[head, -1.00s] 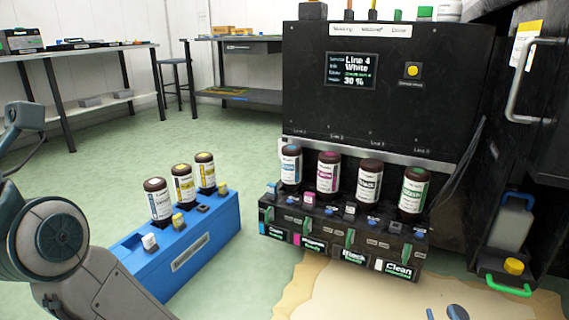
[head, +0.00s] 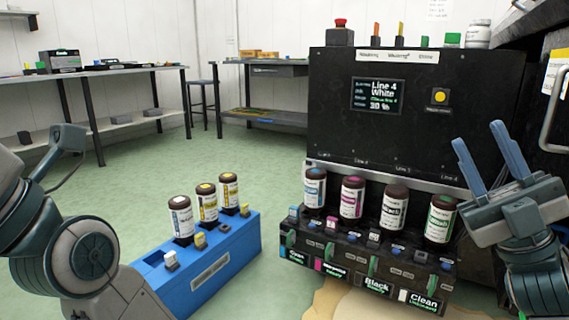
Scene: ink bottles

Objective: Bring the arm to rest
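My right gripper (head: 478,133) is at the right, in front of the machine. Its two blue fingers point up, apart, with nothing between them. My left arm comes in from the left; its gripper fingers are not in view. Four-slot black rack (head: 365,262) holds a cyan-label bottle (head: 315,187), a magenta-label bottle (head: 352,197), a black-label bottle (head: 394,207) and a green-label bottle (head: 440,219), all upright. A blue holder (head: 218,270) holds a white-label bottle (head: 181,220) and two yellow-label bottles (head: 207,203), also upright. No gripper touches a bottle.
The black machine (head: 420,130) stands behind the rack; its screen (head: 377,96) reads Line 4 White, 30 %. A red button (head: 340,24) is on top. Tables (head: 90,75) stand at the back left. Green floor (head: 130,185) is open between them and the blue holder.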

